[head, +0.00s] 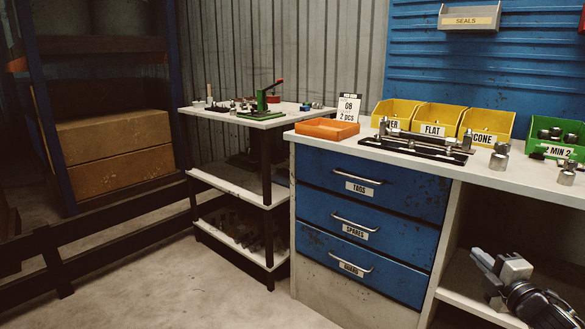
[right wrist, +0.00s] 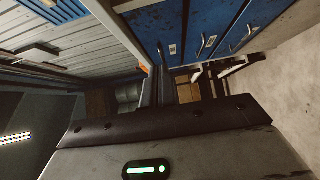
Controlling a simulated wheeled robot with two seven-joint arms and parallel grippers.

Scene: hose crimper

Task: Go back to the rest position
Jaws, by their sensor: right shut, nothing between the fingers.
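My right gripper (head: 482,264) is low at the right of the head view, in front of the open shelf bay under the workbench. It is shut and holds nothing. In the right wrist view its dark fingers (right wrist: 158,88) stand together in the middle, with the blue drawers beyond them. It touches nothing that I can see. My left gripper is not in view.
The workbench (head: 330,142) has blue drawers (head: 375,192) and carries an orange tray (head: 327,129), a black fixture (head: 415,147), yellow bins (head: 440,118) and metal fittings (head: 499,158). A side cart (head: 215,112) holds a green crimper (head: 262,103). The floor (head: 180,285) at front left is clear.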

